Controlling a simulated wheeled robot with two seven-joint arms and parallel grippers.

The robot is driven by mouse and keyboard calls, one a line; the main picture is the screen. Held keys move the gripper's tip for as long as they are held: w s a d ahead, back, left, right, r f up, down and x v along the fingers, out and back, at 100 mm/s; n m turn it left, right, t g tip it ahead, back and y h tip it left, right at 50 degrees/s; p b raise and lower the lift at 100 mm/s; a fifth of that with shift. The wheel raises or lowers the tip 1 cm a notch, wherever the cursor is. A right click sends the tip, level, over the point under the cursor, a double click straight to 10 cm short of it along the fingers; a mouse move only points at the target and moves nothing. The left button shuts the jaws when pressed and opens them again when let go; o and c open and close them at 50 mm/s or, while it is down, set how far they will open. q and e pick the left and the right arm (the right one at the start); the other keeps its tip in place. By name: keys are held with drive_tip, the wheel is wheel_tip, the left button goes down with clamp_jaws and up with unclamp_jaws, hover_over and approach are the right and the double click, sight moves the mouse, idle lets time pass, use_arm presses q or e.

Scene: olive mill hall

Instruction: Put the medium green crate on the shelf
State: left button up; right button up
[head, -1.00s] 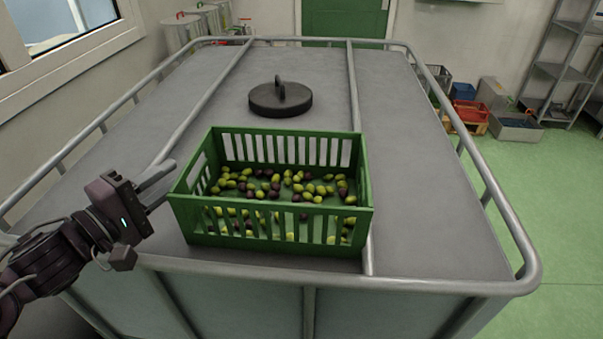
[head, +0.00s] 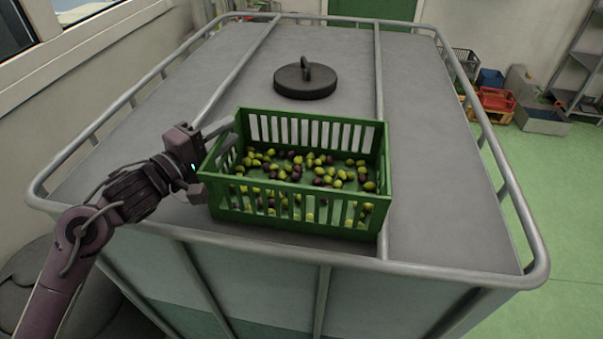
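The green crate (head: 305,212) stands upright on the grey top of a large caged tank, near its front edge. It has slatted walls and holds many green and dark purple olives. My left gripper (head: 226,136) is at the crate's left end wall, with its pale fingers apart near that wall's upper rim. Whether the fingers touch the wall is unclear. My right gripper is not in view. A grey metal shelf rack (head: 585,60) stands at the far right and is cut off by the picture edge.
A tubular rail (head: 300,255) borders the tank top (head: 450,180). A black round lid with a handle (head: 305,83) lies behind the crate. Red (head: 495,101) and grey (head: 543,118) bins sit on the floor by the back wall. The green floor (head: 565,190) at right is clear.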

use_arm(q)
drive_tip(key=shift+c, duration=0.4)
clamp_jaws()
idle(0.8)
drive_tip(key=shift+r, duration=0.1)
